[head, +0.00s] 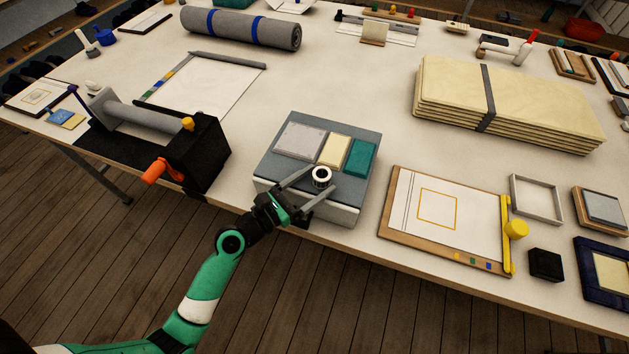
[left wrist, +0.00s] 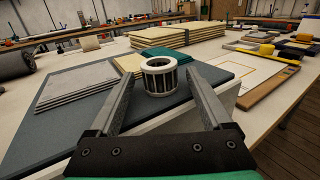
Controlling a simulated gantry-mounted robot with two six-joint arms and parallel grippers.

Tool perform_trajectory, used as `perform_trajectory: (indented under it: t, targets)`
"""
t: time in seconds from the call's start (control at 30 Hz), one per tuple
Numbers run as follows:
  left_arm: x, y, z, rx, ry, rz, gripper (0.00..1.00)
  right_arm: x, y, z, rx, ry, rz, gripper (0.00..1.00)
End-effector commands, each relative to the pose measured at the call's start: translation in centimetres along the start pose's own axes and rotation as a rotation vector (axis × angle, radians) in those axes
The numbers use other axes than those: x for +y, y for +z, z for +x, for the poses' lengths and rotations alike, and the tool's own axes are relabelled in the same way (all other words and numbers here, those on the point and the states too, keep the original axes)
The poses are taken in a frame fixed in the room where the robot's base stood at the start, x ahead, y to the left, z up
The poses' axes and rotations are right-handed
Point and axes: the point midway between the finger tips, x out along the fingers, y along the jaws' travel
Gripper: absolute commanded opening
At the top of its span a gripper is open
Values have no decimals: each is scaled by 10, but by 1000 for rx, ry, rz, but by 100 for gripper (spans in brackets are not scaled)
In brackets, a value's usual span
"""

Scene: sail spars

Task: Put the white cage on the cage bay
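The white cage (head: 321,177) is a small white ring-shaped cylinder with dark slots in its side. It appears to stand upright on the grey top of a low box (head: 263,168), close to the teal pad; it also shows in the left wrist view (left wrist: 160,76). My left gripper (head: 322,174) is open, its two fingertips on either side of the cage. In the left wrist view a gap shows between the cage and the fingers (left wrist: 160,80), so it is not gripped. I cannot tell which place is the cage bay. My right gripper is not in view.
Grey (head: 300,139), cream (head: 334,150) and teal (head: 361,157) pads lie on the box behind the cage. A black device with an orange handle (head: 160,171) stands left. A drawing board (head: 440,218) lies right, with folded cream cloth (head: 450,92) behind. Table between them is clear.

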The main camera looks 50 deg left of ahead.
Motion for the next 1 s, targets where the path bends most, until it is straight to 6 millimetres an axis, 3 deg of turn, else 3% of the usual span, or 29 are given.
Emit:
perform_trajectory:
  t: [0.23,0.7,1.0]
  targets:
    - [0,3,-5,2,1,-1,83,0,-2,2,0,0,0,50]
    - [2,2,-106,3,7,-2,83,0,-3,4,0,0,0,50]
    - [0,4,-121,-1,0,0,83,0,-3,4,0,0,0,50]
